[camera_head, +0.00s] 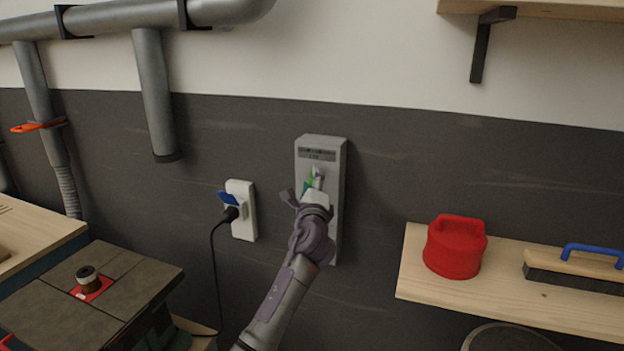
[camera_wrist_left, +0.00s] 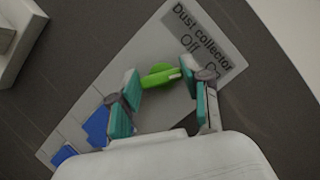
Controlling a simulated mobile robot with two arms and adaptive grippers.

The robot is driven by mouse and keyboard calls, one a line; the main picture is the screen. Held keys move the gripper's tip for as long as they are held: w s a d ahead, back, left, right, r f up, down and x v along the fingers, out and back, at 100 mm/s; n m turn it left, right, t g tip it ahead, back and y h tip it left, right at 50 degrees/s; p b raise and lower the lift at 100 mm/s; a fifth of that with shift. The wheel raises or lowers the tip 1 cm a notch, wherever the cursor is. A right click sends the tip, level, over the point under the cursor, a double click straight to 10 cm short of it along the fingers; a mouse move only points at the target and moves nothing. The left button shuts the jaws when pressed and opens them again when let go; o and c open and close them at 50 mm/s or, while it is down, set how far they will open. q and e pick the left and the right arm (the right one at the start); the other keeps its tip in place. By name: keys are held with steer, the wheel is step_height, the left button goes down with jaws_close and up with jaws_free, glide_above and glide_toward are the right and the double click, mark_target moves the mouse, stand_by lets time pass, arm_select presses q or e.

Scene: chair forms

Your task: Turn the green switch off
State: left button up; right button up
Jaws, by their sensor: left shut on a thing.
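A grey wall box (camera_head: 322,141) is mounted on the dark wall in the middle of the head view. In the left wrist view its panel (camera_wrist_left: 212,56) reads "Dust collector" with "Off" and a partly covered second word. The green switch (camera_wrist_left: 158,77) is below that label; only a sliver of green (camera_head: 308,183) shows in the head view. My left gripper (camera_wrist_left: 165,90) is at the box, with its teal-padded fingers on either side of the green switch, shut on it. Blue switches (camera_wrist_left: 97,126) lie farther down the panel, partly hidden by a finger. My right gripper is not in view.
A white outlet (camera_head: 245,228) with a black plug and hanging cord is left of the box. A wooden shelf (camera_head: 500,307) at right holds a red container (camera_head: 455,248) and a blue-handled brush (camera_head: 580,272). A workbench machine (camera_head: 130,290) stands lower left.

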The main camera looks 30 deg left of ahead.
arm_select(q)
steer(key=shift+n+g+h+p, duration=0.15)
steer(key=shift+n+g+p, duration=0.45)
steer(key=shift+n, duration=0.8)
steer(key=shift+n+g+h+p, duration=0.15)
steer(key=shift+n+g+p, duration=0.25)
steer(key=shift+n+p, duration=0.7)
steer(key=shift+n+b, duration=0.3)
steer(key=shift+n, duration=0.1)
steer(key=o, duration=1.2)
steer(key=shift+c, duration=0.2)
steer(key=v, duration=1.2)
